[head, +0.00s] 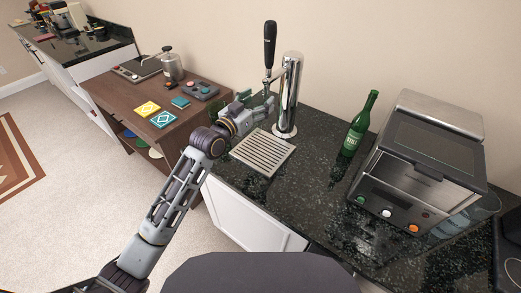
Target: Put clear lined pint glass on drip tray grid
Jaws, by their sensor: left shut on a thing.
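My left gripper (260,106) is shut beside the chrome beer tap (289,95), above the back of the drip tray grid (263,152). The clear lined pint glass is in its fingers, but it is see-through and largely hidden by the hand, so its outline and tilt are hard to tell. The drip tray grid is a slatted metal square on the dark counter in front of the tap, and it looks bare. My right gripper is not in view.
A green bottle (360,125) and a steel countertop appliance (423,155) stand to the right on the dark stone counter (300,195). The tap's black handle (269,45) rises behind the gripper. A wooden cabinet (120,100) with coasters (163,119) stands left.

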